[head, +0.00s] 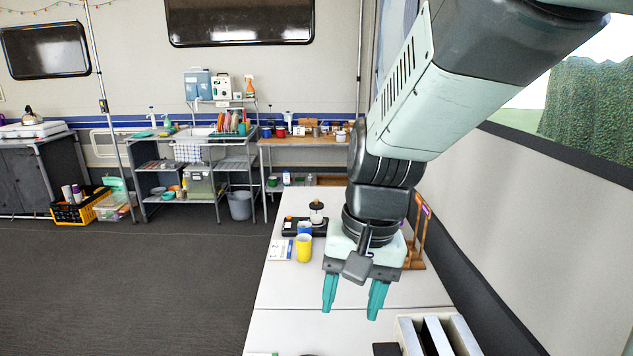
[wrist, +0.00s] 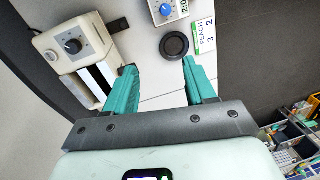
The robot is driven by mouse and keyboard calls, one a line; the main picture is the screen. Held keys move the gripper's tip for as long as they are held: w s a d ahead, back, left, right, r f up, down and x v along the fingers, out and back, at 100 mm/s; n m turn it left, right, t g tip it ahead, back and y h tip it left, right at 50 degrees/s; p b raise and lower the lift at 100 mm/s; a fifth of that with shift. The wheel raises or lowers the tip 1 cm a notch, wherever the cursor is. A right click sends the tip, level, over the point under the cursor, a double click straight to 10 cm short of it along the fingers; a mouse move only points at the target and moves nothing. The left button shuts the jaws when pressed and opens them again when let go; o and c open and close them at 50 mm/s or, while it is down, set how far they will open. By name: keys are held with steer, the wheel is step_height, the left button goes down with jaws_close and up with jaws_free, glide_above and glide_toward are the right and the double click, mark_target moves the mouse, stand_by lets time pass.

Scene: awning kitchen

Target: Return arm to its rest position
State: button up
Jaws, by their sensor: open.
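My gripper (head: 354,295) hangs over the white table (head: 285,320) in the head view, its two teal fingers pointing down and spread apart. In the wrist view the open fingers of my gripper (wrist: 158,80) show with nothing between them. The white table's surface lies below, and no object touches the fingers. My arm comes in from the upper right in the head view and hides part of the table behind it.
A toaster (head: 437,335) stands at the table's front right; the wrist view also shows the toaster (wrist: 75,45). A yellow cup (head: 303,248) and a wooden stand (head: 417,240) are farther back. A dark round object (wrist: 174,45) lies on the table. Open floor (head: 130,290) is left.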

steer(key=s+d+r+t, duration=0.2)
steer(key=s+d+r, duration=0.1)
steer(key=s+r, duration=0.2)
steer(key=s+d+r+n+t+h, duration=0.1)
steer(key=s+d+r+t, duration=0.2)
steer(key=s+r, duration=0.2)
steer(key=shift+d+r+n+t, duration=0.15)
steer(key=shift+r+n+t, duration=0.15)
steer(key=shift+r, duration=0.1)
steer(key=shift+o, duration=0.3)
steer(key=shift+o, duration=1.3)
steer(key=shift+a, duration=0.2)
steer(key=o, duration=0.5)
steer(key=a+g, duration=0.1)
steer(key=a, duration=0.1)
steer(key=w+a+f, duration=0.1)
steer(key=a, duration=0.1)
steer(key=w+a+g, duration=0.1)
steer(key=a, duration=0.1)
steer(key=shift+w+a+f+g, duration=0.15)
steer(key=shift+w+f+g, duration=0.1)
steer(key=shift+g, duration=0.05)
steer(key=a+f+g, duration=0.3)
steer(key=a+f, duration=0.1)
steer(key=a, duration=0.6)
step_height(320, 180, down, 10)
steer(key=shift+s+r, duration=0.1)
steer(key=shift+r, duration=0.15)
